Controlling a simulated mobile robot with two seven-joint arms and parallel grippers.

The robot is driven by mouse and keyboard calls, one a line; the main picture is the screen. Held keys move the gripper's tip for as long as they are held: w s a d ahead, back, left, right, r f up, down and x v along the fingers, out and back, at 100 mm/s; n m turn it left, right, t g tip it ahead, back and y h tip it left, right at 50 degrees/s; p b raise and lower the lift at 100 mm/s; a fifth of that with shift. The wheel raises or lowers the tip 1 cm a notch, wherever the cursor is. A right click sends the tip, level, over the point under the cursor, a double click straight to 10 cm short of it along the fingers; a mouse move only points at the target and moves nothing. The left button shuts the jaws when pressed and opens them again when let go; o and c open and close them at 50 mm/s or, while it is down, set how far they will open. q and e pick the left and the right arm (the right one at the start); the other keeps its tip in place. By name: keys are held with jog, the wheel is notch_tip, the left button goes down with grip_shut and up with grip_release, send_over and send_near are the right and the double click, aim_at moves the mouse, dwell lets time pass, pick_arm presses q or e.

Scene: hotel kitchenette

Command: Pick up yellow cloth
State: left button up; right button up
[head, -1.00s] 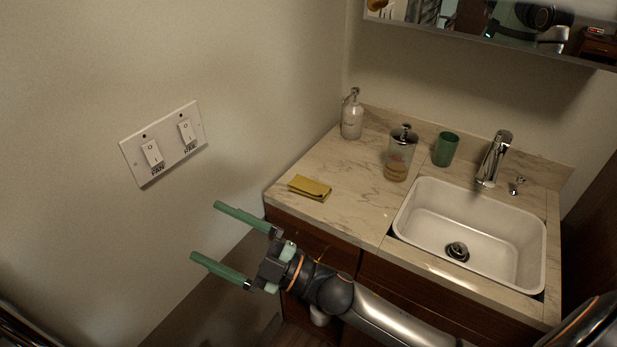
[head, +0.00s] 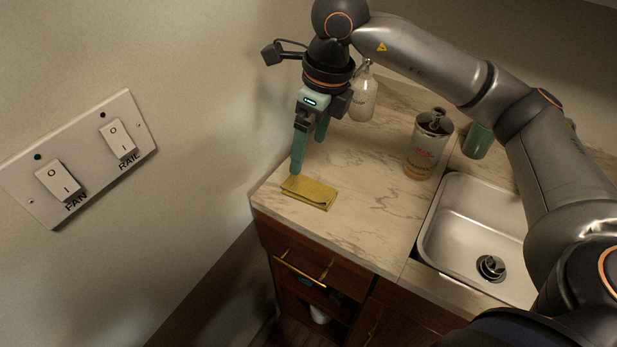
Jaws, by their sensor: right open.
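The yellow cloth (head: 311,192) lies folded and flat on the marble counter (head: 352,225), near its left front edge. My right gripper (head: 308,158) points down above the counter, at the far left side of the cloth. It is open, and nothing shows between its fingers. The longer-looking green finger ends close to the cloth's back left corner; I cannot tell whether it touches. The other finger shows behind it, farther right. My left gripper is not in view.
A soap bottle (head: 363,97) stands behind the gripper. A labelled jar (head: 428,146) and a green cup (head: 477,141) stand right of the cloth. The sink (head: 457,220) is at the right. The wall with a switch plate (head: 88,152) bounds the left.

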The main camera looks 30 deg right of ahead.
jog(key=d+f, duration=0.1)
send_over(309, 183)
jog(key=shift+h, duration=0.3)
notch_tip(309, 183, down, 5)
jog(key=shift+s+f, duration=0.1)
jog(key=shift+f, duration=0.05)
notch_tip(309, 183, down, 6)
jog(key=shift+r, duration=0.15)
jog(key=c, duration=1.3)
